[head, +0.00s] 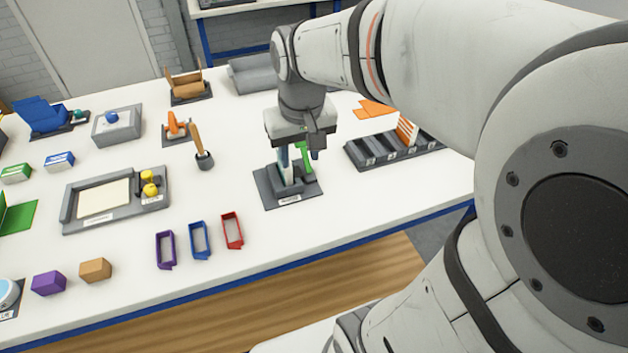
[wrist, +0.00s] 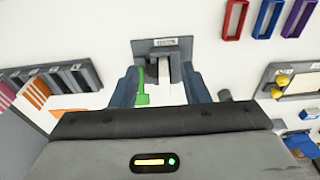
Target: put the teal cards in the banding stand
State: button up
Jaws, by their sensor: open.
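The banding stand (head: 292,195) is a dark grey base with a label on its front edge and a raised upright part. It also shows in the wrist view (wrist: 145,48). My gripper (head: 299,158) is right over it, pointing down, with its fingers apart. In the wrist view the open fingers (wrist: 160,78) lie on either side of the stand's upright part. A pale, narrow piece (wrist: 172,66) shows in the upright. I cannot tell whether it is the teal cards; no clearly teal cards show. A green piece (wrist: 143,92) stands beside one finger.
A dark slotted rack (head: 372,152) with orange cards (head: 407,130) stands to the right. Purple, blue and red open frames (head: 231,231) lie front left. The table in front of the stand is clear.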

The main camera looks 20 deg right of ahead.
jog(key=s+f+t, duration=0.1)
jog(key=s+f, duration=0.1)
jog(key=s, duration=0.6)
jog(key=shift+s+d, duration=0.2)
jog(key=shift+s, duration=0.2)
